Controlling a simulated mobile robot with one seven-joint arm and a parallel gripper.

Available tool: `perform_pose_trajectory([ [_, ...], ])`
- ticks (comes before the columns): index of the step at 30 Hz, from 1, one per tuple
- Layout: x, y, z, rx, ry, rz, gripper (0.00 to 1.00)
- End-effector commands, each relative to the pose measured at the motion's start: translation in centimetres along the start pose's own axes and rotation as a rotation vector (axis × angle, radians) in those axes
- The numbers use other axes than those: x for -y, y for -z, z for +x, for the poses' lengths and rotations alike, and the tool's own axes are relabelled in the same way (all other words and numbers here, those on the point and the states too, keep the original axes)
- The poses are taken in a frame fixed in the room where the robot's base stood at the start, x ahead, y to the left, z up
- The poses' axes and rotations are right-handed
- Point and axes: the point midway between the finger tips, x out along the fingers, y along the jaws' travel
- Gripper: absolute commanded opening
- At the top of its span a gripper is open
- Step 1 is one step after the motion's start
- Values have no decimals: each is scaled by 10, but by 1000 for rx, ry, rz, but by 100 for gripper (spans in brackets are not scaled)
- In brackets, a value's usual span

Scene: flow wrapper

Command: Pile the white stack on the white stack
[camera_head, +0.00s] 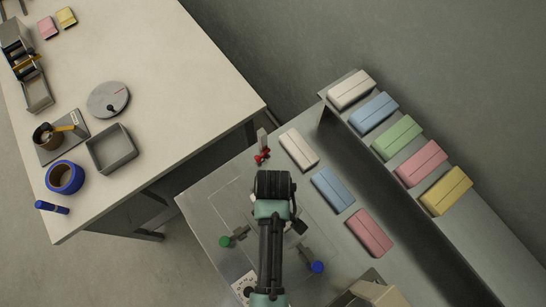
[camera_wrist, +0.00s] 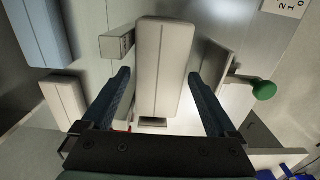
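In the wrist view a white stack (camera_wrist: 163,62) lies lengthwise between and beyond the fingers of my gripper (camera_wrist: 158,78). The fingers are open, with a gap on the left side and the right finger close to the stack. In the head view my gripper (camera_head: 273,185) is over the fixture plate and hides this stack. A second white stack (camera_head: 299,149) lies on the steel table, and a white stack with a centre line also shows at left in the wrist view (camera_wrist: 63,100). Another white stack (camera_head: 351,90) is on the raised shelf.
Blue (camera_head: 333,190) and pink (camera_head: 369,233) stacks lie on the table. The shelf also holds blue, green, pink and yellow stacks. Red (camera_head: 262,155), green (camera_head: 226,241) and blue (camera_head: 317,267) knobs stand around the fixture. A beige table (camera_head: 180,80) with tools is at left.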

Motion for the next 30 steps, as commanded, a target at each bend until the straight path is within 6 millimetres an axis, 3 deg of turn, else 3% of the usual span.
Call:
perform_pose_trajectory([
  [8, 0, 0, -1, 0, 0, 0, 100],
  [13, 0, 1, -13, -3, -2, 0, 100],
  [24, -1, 1, -88, -5, -4, 0, 100],
  [30, -1, 1, -119, -3, -2, 0, 100],
])
